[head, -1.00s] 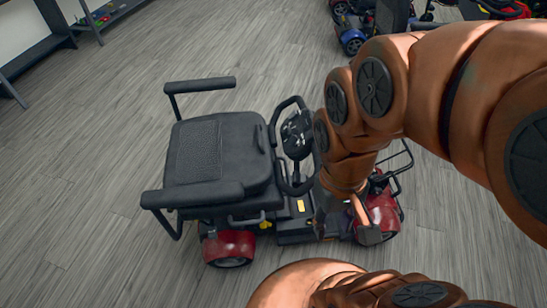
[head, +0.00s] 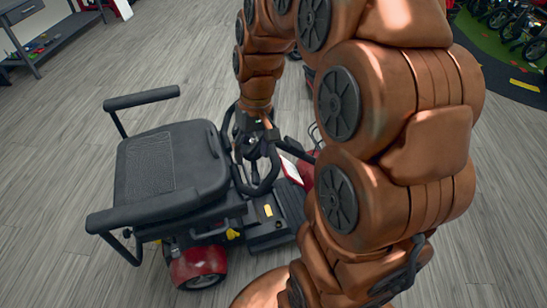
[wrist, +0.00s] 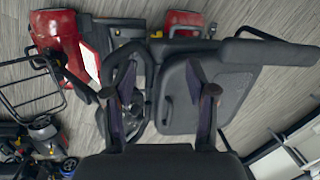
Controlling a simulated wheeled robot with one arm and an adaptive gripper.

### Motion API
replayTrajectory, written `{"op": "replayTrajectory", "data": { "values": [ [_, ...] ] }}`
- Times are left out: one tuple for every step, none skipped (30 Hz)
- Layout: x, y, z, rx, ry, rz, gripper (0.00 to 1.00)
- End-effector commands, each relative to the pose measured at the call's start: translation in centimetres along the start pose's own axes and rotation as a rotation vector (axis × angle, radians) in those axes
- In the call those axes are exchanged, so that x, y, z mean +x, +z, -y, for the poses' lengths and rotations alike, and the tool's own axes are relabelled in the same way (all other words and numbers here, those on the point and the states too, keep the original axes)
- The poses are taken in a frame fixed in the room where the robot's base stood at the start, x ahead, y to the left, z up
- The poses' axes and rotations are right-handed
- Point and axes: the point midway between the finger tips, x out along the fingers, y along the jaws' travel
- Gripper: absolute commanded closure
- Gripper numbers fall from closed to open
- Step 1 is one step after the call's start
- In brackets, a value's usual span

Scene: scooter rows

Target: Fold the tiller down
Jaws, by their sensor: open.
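The scooter's tiller (head: 240,180) stands raised in front of the seat, with a black loop handle around its control head. The wrist view shows the loop handle (wrist: 125,68) left of centre, between the red front and the seat. My gripper (head: 258,130) is above the tiller's far side in the head view and partly hides its top. In the wrist view my gripper (wrist: 165,92) is open and empty. Its left finger overlaps the tiller head and its right finger overlaps the seat. I cannot tell whether either finger touches the tiller.
The black padded seat (head: 160,165) and its armrests (head: 140,98) are left of the tiller. A wire front basket (wrist: 30,90) is beyond it. A shelf (head: 55,35) stands at the back left. Other scooters (head: 500,12) are at the top right. Grey floor (head: 60,270) is clear at left.

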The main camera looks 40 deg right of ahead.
Motion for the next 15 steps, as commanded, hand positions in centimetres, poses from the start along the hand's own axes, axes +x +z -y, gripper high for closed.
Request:
{"op": "replayTrajectory", "data": {
  "values": [
    [1.3, -1.7, -1.3, 0.021, -0.011, -0.007, 0.43],
    [1.6, -2.6, -1.9, 0.031, -0.017, -0.014, 0.43],
    [2.1, -3.7, -2.9, 0.045, -0.024, -0.022, 0.43],
    [2.6, -4.5, -3.6, 0.055, -0.03, -0.027, 0.43],
    [3.1, -5.3, -4.4, 0.066, -0.035, -0.031, 0.43],
    [3.6, -6.5, -5.5, 0.08, -0.042, -0.042, 0.43],
    [4.0, -7.2, -6.3, 0.092, -0.047, -0.05, 0.43],
    [4.5, -8.0, -7.1, 0.103, -0.052, -0.053, 0.43],
    [5.1, -8.8, -8.2, 0.118, -0.058, -0.06, 0.43],
    [5.5, -9.4, -9.0, 0.127, -0.062, -0.067, 0.43],
    [5.8, -10.1, -9.8, 0.137, -0.065, -0.074, 0.43],
    [6.3, -10.8, -10.8, 0.15, -0.07, -0.08, 0.43],
    [6.7, -11.2, -11.5, 0.159, -0.072, -0.084, 0.43],
    [7.0, -11.6, -12.1, 0.166, -0.074, -0.088, 0.43],
    [7.3, -12.0, -12.9, 0.175, -0.077, -0.094, 0.43]
  ]
}}
